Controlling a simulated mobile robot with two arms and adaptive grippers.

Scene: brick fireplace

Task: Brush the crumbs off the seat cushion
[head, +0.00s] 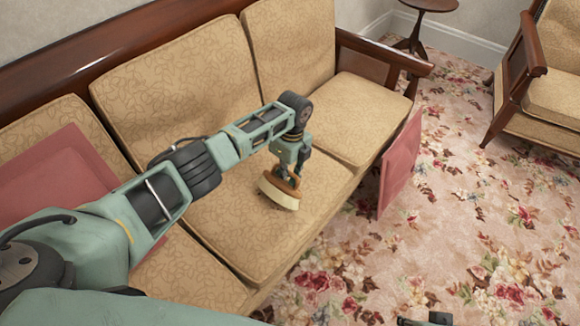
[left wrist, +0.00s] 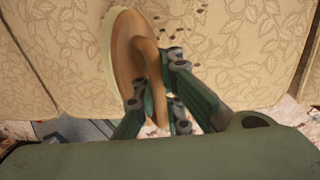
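My left gripper (head: 290,172) is shut on the handle of a wooden brush (head: 279,193) with pale bristles, over the middle seat cushion (head: 225,215) of the sofa. In the left wrist view the gripper's fingers (left wrist: 158,82) close around the brush's curved handle, and the brush (left wrist: 124,50) stands against the patterned fabric. Several dark crumbs (left wrist: 172,28) lie on the cushion just beside the brush. In the head view the crumbs are too small or hidden to make out clearly. Dark parts of my right gripper (head: 427,319) show at the bottom edge; its fingers are not clear.
An armchair (head: 550,85) and a small round table (head: 428,5) stand beyond. The flowered carpet in front is open.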

